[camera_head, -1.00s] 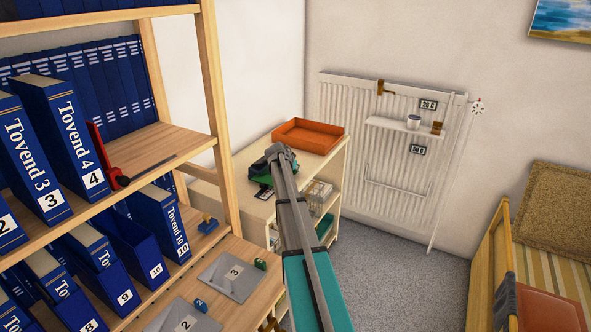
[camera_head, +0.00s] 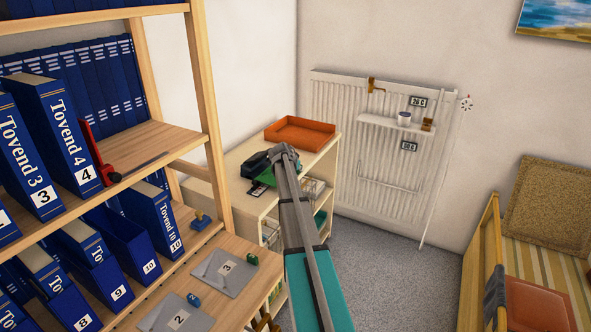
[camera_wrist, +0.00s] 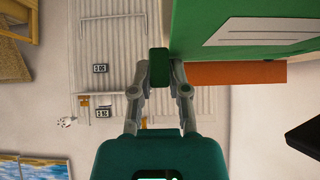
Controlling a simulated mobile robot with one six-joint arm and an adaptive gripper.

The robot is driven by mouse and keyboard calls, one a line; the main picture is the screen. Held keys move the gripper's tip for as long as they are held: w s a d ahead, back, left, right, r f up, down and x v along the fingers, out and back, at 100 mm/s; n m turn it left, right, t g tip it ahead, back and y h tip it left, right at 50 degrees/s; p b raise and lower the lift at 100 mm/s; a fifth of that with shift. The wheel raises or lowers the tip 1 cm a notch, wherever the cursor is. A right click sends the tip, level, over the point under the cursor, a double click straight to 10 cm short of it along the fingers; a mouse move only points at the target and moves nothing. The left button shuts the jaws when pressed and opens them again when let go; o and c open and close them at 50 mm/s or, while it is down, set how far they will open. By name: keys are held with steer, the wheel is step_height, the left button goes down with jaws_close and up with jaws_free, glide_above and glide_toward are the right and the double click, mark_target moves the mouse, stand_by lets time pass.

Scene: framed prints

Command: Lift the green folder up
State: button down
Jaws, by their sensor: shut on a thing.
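The green folder fills the upper right of the wrist view (camera_wrist: 225,55), with a pale lined label on its face. My gripper (camera_wrist: 158,68) is shut on a narrow green part beside the folder's left edge, which looks like part of the folder. In the head view my gripper (camera_head: 283,153) is over the top of the low cream cabinet. Dark green shows just left of and below it there, mostly hidden by my arm, so I cannot tell whether the folder touches the cabinet top.
An orange tray (camera_head: 300,133) lies on the cabinet (camera_head: 236,172), behind my gripper. A black object (camera_head: 254,165) is close on the left. A wooden shelf with blue binders (camera_head: 48,145) stands at the left. A white radiator (camera_head: 335,140) is on the wall to the right.

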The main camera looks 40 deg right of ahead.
steer(key=c, duration=0.5)
jaws_free()
steer(key=shift+c, duration=0.2)
